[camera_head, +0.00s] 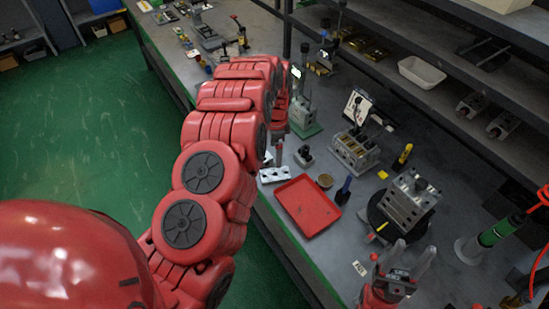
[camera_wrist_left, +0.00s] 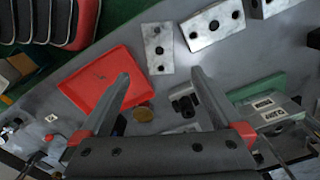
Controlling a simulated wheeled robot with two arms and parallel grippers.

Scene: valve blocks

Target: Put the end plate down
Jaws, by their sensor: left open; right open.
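In the left wrist view, a silver plate (camera_wrist_left: 158,48) lies beside the tray, with another plate (camera_wrist_left: 212,25) further right and part of a third at the top edge. My left gripper (camera_wrist_left: 160,75) is open and empty above the bench, its fingers apart from the plates. In the head view my left arm mostly hides it. My right gripper (camera_head: 412,250) is open and empty, in front of the metal valve block (camera_head: 410,200) on a black round base.
A brass disc (camera_head: 325,181), a blue-handled tool (camera_head: 343,190) and a small dark fitting (camera_head: 304,156) are near the tray. A fixture with metal blocks (camera_head: 354,150) stands behind. A green cylinder (camera_head: 500,231) stands at right. Shelves with a white bin (camera_head: 421,72) line the back.

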